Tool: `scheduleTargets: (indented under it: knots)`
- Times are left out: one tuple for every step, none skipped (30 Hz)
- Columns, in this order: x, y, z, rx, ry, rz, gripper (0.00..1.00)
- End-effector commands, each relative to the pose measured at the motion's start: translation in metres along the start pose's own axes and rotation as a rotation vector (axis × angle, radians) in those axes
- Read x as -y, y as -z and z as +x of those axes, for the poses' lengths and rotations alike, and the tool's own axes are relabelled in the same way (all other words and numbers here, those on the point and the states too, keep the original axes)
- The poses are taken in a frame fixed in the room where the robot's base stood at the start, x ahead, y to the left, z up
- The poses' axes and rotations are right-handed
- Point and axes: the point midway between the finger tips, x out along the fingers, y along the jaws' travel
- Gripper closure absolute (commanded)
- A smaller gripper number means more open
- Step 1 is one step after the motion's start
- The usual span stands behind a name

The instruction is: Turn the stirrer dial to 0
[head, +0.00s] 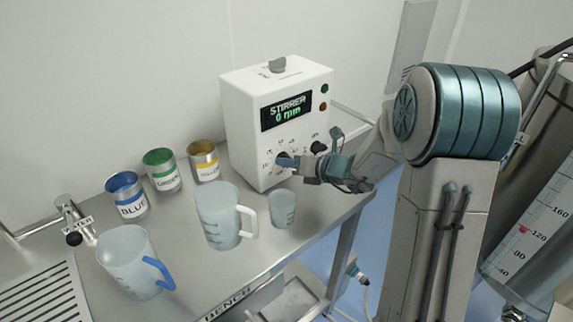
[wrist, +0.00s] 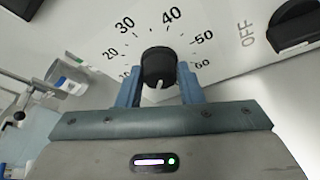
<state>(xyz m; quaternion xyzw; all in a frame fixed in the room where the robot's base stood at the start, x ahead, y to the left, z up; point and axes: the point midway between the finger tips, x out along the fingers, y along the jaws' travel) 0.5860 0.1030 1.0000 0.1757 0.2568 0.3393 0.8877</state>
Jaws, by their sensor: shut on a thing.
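The white stirrer box (head: 240,135) stands at the back of the bench. Its display (head: 286,112) reads STIRRER with a green 0 and a small unit. The stirrer dial (wrist: 158,62) is a black round knob with a printed scale from 10 to 60 around it. Its white pointer mark faces down in the wrist view, below the numbers; no 0 mark is visible there. My gripper (head: 288,162) is at the box's front, its blue fingers shut on the dial from both sides. In the head view the fingers mostly hide the dial.
A second black knob (wrist: 297,24) marked OFF sits beside the dial. A small beaker (head: 282,209) and a white-handled jug (head: 220,216) stand just in front of the box. Blue, green and yellow labelled tins and a blue-handled jug (head: 130,262) are further left.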

Motion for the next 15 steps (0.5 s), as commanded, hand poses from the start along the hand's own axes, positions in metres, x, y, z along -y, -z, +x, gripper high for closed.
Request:
scheduleTargets:
  knots:
    - [-0.0027,-0.0019,0.0006,0.002,-0.006,-0.004,0.89]
    - [-0.0027,-0.0019,0.0006,0.002,-0.006,-0.004,0.89]
    - [-0.0027,-0.0019,0.0006,0.002,-0.006,-0.004,0.58]
    - [-0.0027,-0.0019,0.0006,0.002,-0.006,-0.004,0.50]
    - [-0.0025,-0.0019,0.0005,0.002,-0.006,-0.004,0.45]
    - [-0.0021,-0.0018,0.0004,0.002,-0.005,-0.003,0.45]
    - [-0.0017,-0.0017,0.0002,0.002,-0.004,-0.003,0.45]
    - [-0.0013,-0.0017,0.0000,0.002,-0.004,-0.002,0.45]
    - [-0.0009,-0.0016,-0.0003,0.002,-0.003,-0.002,0.45]
    - [-0.0005,-0.0015,-0.0004,0.002,-0.002,-0.002,0.45]
    - [-0.0003,-0.0015,-0.0005,0.002,-0.002,-0.001,0.45]
    - [-0.0001,-0.0014,-0.0007,0.002,-0.001,-0.001,0.45]
    - [0.0001,-0.0014,-0.0012,0.002,-0.001,-0.001,0.45]
    - [0.0002,-0.0014,-0.0021,0.002,-0.001,-0.001,0.45]
    - [0.0004,-0.0015,-0.0041,0.003,0.000,-0.001,0.45]
